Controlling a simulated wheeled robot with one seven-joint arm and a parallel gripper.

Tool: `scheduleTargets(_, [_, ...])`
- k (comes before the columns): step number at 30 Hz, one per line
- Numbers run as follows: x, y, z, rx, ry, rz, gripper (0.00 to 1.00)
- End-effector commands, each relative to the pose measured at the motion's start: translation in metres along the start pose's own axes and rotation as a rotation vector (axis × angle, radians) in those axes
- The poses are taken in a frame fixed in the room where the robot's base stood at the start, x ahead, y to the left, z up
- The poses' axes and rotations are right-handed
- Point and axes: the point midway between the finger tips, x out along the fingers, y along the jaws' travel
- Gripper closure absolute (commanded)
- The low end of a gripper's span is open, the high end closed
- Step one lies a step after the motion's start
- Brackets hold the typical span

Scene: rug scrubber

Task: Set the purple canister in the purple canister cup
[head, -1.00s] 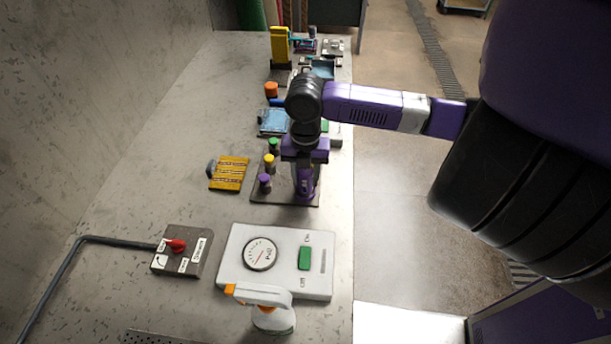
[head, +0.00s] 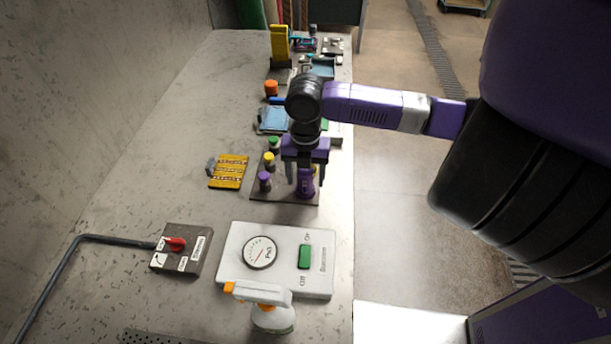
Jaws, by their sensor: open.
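On a dark tray (head: 262,194) stands a row of small canisters with coloured tops. The purple-topped canister (head: 264,181) is nearest, upright at the tray's left side. The yellow one (head: 269,160) and green one (head: 273,143) stand behind it. A purple item (head: 306,184) with a pale mark sits at the tray's right side; it looks like the purple canister cup, but I cannot see into it. My gripper (head: 303,178) points down over this purple item, with its fingers apart on either side. Whether they touch it, I cannot tell. My gripper hides the tray's back right.
A white panel (head: 235,262) with gauge and green switch lies in front of the tray. A spray bottle (head: 272,308), a red-knobbed box (head: 181,248) and a yellow pad (head: 229,172) are nearby. Several items stand farther back. The counter's left is mostly clear.

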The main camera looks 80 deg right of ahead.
Motion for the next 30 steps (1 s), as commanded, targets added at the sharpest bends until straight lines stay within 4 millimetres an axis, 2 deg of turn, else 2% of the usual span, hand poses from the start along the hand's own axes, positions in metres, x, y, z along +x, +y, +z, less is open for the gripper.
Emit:
scheduleTargets(5, [-0.016, 0.001, 0.001, -0.001, -0.003, 0.002, 0.38])
scheduleTargets(12, [-0.055, 0.001, 0.001, -0.002, -0.004, 0.002, 0.38])
scheduleTargets(16, [-0.07, 0.0, 0.001, -0.001, -0.002, 0.001, 0.38])
scheduleTargets(21, [-0.077, 0.0, 0.0, 0.0, -0.001, 0.0, 0.38])
scheduleTargets(30, [-0.08, 0.0, 0.0, 0.0, -0.001, 0.0, 0.38])
